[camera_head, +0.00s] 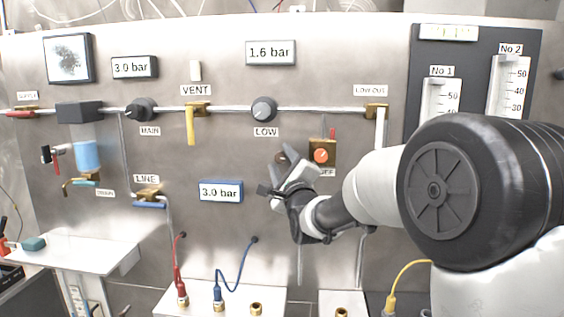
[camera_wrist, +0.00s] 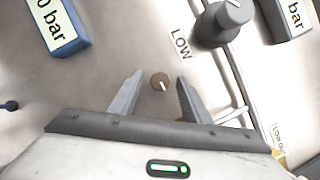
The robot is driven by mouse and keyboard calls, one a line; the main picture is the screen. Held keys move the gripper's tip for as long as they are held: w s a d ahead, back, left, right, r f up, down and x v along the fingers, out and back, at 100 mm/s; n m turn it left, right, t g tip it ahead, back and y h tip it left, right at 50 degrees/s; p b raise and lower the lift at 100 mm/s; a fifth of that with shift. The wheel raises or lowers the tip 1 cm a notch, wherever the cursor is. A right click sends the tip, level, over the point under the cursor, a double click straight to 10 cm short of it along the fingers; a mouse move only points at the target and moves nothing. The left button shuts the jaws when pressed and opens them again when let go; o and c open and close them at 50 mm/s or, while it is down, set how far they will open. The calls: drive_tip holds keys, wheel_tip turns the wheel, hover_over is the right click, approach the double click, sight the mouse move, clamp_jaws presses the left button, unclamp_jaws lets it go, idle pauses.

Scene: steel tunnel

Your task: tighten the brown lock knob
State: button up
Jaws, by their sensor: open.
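The brown lock knob (camera_wrist: 160,81) is a small round knob with a pale line mark on the steel panel. In the wrist view it lies between and slightly beyond the tips of my gripper (camera_wrist: 155,84). The two fingers are open, one on each side of it, with a visible gap on both sides. In the head view the knob (camera_head: 281,158) shows just past the fingers of my gripper (camera_head: 283,172), which partly cover it. I cannot tell how far the fingers stand off the panel.
An orange knob on a brass block (camera_head: 321,155) sits close right of my gripper. The grey LOW knob (camera_head: 264,109) and a pipe are above. A blue-framed 3.0 bar display (camera_head: 221,191) is lower left. Red and blue hoses (camera_head: 218,290) hang below. Bare panel lies left of the gripper.

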drive_tip(key=c, duration=1)
drive_tip(key=shift+c, duration=0.2)
